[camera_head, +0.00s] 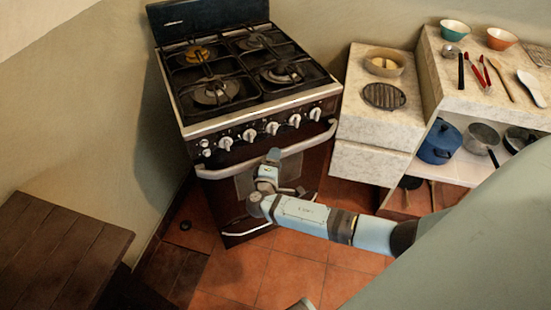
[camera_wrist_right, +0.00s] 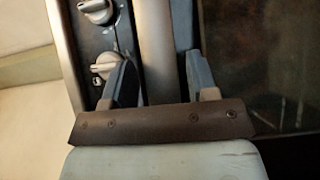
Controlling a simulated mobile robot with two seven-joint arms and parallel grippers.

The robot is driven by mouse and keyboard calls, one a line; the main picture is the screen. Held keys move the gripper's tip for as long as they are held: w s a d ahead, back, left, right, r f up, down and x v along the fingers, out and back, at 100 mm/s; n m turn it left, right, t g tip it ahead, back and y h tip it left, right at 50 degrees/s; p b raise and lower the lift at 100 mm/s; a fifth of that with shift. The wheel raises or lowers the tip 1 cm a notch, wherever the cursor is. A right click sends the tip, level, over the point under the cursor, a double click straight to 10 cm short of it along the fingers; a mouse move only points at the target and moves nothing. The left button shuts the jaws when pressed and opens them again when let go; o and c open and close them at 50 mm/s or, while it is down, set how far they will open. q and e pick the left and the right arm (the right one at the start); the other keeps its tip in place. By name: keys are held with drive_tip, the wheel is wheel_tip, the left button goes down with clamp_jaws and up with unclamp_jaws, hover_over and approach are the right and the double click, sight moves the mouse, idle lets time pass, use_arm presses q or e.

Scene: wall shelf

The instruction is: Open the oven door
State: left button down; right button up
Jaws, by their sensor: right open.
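The oven (camera_head: 243,110) is a dark stove with a row of knobs across its front. Its door (camera_head: 222,193) looks closed, with a silver bar handle (camera_head: 222,172) along the top. My right gripper (camera_head: 273,156) is at the middle of this handle, and my arm hides part of the door. In the right wrist view, the handle (camera_wrist_right: 157,45) runs between the two spread fingers of my right gripper (camera_wrist_right: 160,65). The fingers are open, one on each side of the bar, with gaps beside it. My left gripper cannot be made out.
A pale counter (camera_head: 375,125) stands right of the oven, beside an open shelf with a blue pot (camera_head: 440,142). A dark wooden table (camera_head: 60,245) is at the lower left. The tiled floor (camera_head: 285,265) before the oven is mostly clear.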

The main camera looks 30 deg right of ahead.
drive_tip(key=shift+w+d, duration=0.25)
clamp_jaws()
drive_tip(key=shift+s+f, duration=0.1)
